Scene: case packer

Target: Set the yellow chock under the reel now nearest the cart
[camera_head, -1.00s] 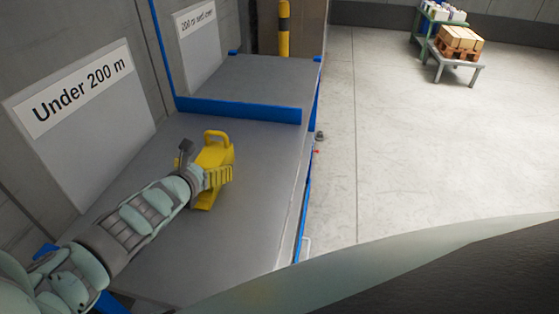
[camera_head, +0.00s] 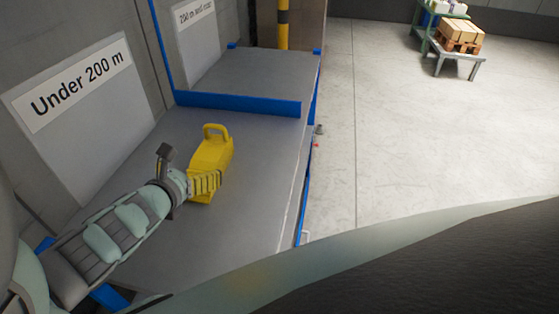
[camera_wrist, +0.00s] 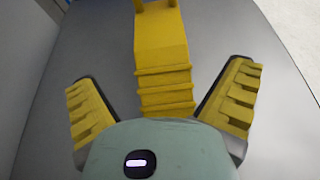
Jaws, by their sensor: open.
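The yellow chock (camera_head: 212,150) rests on the grey shelf, its loop handle at the far end. My gripper (camera_head: 205,184) is just at its near end, low over the shelf. In the wrist view the chock's ribbed sloping face (camera_wrist: 164,80) lies ahead, between the two spread yellow finger pads of my gripper (camera_wrist: 165,98). There is a gap on both sides, so the jaws are open and hold nothing. No reel and no cart that I can make out for certain are in view.
The grey shelf (camera_head: 245,215) carries a sign (camera_head: 80,85) reading "Under 200 m" on its back wall. A blue divider (camera_head: 240,104) separates it from a second bay. A green stand (camera_head: 432,22) and boxes on a pallet (camera_head: 461,36) stand far off on open floor.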

